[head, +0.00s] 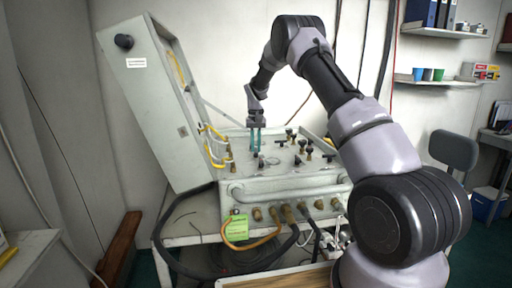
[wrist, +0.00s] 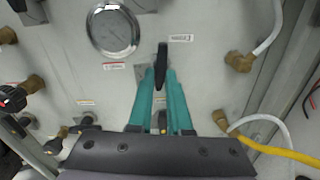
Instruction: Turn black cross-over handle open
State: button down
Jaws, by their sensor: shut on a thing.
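The black cross-over handle (wrist: 162,62) stands up from the panel in the wrist view, below a small white label and right of a round gauge. My gripper (wrist: 161,75) has its two teal fingers closed on the handle, one on each side, with the handle's upper end showing beyond the tips. In the head view my gripper (head: 256,151) points down at the left part of the air panel (head: 285,178). There the fingers hide most of the handle, and its exact angle is hard to tell.
The panel's lid (head: 160,105) stands open at the left. Several knobs (head: 300,147) stand right of my gripper. A gauge (wrist: 112,31) and hose fittings (wrist: 238,61) flank the handle. A green tag (head: 236,229) and hoses hang at the front.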

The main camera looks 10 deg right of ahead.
aim_at(256, 150)
jog(key=shift+r+n, duration=0.1)
jog(key=shift+n, duration=0.4)
jog(key=c, duration=0.8)
grip_release()
jog(key=shift+c, duration=0.2)
notch_tip(256, 150, up, 11)
